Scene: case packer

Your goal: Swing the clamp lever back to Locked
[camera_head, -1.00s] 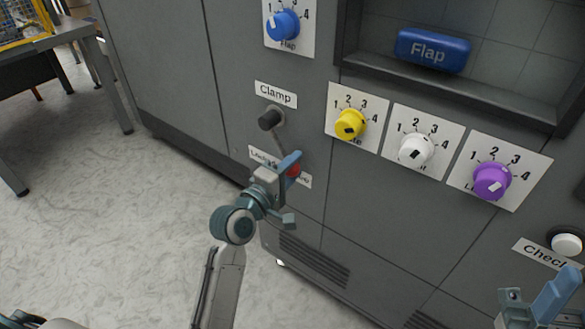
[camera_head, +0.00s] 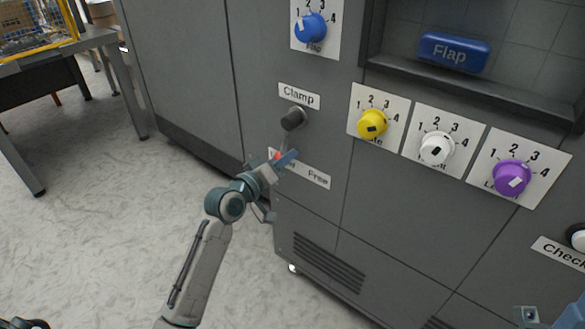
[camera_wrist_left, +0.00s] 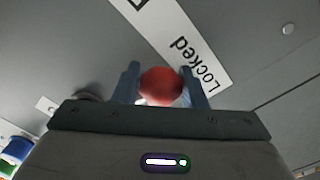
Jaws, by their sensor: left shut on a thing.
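The clamp lever has a dark pivot (camera_head: 293,118) under the Clamp label (camera_head: 299,96) on the grey cabinet front. Its arm hangs down, leaning left, to a red knob (camera_head: 278,155) that my left gripper (camera_head: 275,163) partly hides. In the left wrist view the red knob (camera_wrist_left: 160,86) sits between the two blue fingers, beside the word Locked. My left gripper is shut on this knob. The Locked/Free label (camera_head: 315,176) shows Free at right, while the gripper covers most of Locked. Only bits of my right gripper (camera_head: 555,314) show at the bottom right corner.
Blue (camera_head: 310,27), yellow (camera_head: 372,124), white (camera_head: 437,148) and purple (camera_head: 511,177) dials stick out of the cabinet. A blue Flap block (camera_head: 454,51) lies in the recess. A table (camera_head: 90,42) stands at far left.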

